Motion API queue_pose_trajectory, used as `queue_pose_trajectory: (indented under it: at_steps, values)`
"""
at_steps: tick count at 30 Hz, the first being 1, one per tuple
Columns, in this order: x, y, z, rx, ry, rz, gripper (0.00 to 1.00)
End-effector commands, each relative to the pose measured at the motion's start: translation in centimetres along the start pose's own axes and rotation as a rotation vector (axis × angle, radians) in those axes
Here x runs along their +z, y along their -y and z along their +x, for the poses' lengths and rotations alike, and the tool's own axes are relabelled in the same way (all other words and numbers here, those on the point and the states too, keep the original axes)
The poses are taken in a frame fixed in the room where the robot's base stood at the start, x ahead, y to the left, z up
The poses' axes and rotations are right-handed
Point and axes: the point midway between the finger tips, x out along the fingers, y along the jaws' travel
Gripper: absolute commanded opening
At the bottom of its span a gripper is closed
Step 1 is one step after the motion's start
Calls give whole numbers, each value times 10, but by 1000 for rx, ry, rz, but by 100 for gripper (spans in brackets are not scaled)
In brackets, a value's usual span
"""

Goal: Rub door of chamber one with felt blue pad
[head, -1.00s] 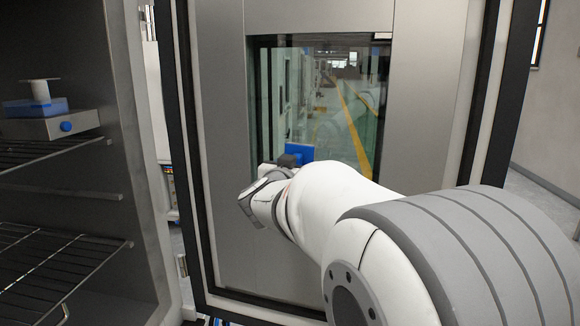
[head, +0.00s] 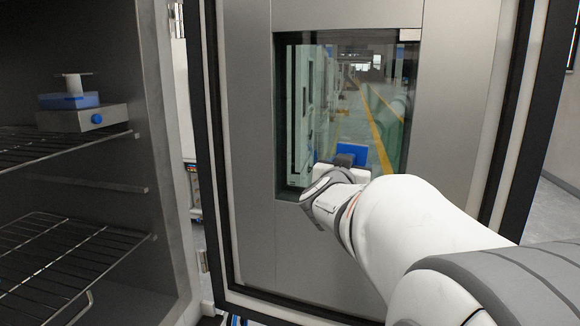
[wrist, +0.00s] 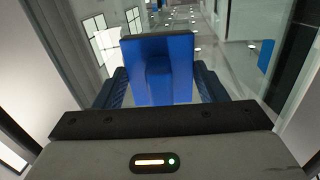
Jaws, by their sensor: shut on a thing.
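The chamber door (head: 245,120) stands open, its inner side toward me, with a glass window (head: 310,100) in a grey metal frame and a black seal around the edge. My gripper (wrist: 157,85) is shut on the blue pad (wrist: 158,52), which stands upright between the fingers in the wrist view. In the head view the blue pad (head: 352,152) shows in front of the lower part of the window. I cannot tell whether it touches the glass. My arm hides the lower right of the door.
At left is the open chamber with wire shelves (head: 60,250). A device with a blue knob (head: 82,118) and a white top piece stands on the upper shelf. The chamber's side wall (head: 160,130) stands between the shelves and the door.

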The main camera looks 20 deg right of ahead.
Motion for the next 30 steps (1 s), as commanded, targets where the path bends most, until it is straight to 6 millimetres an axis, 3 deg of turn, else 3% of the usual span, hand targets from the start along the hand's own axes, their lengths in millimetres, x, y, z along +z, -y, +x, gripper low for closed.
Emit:
queue_pose_trajectory:
  at_steps: [13,30]
  values:
    - [-1,-35,2,3,-2,2,44]
    - [-22,-34,5,-1,0,0,44]
